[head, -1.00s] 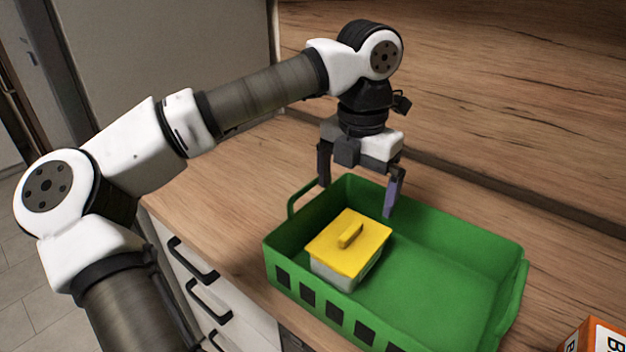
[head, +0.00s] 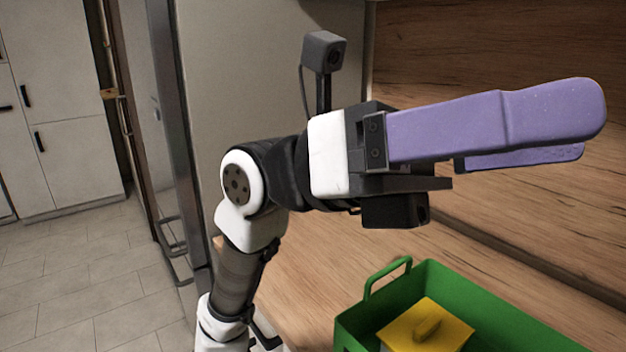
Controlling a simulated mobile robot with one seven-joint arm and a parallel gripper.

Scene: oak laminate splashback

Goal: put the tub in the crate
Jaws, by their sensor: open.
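The tub, with a yellow lid and a raised handle (head: 426,328), sits inside the green crate (head: 372,318), near its left end. The lower parts of both are cut off by the bottom edge of the head view. My gripper (head: 590,130) is raised well above the crate, close to the camera, with its purple fingers pointing right. It is open and empty, apart from the tub.
The crate stands on a wooden worktop (head: 385,245) in front of the wood splashback (head: 450,50). Bare worktop shows left of and behind the crate. Tiled floor (head: 80,270) and pale cabinets (head: 50,110) lie at the left.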

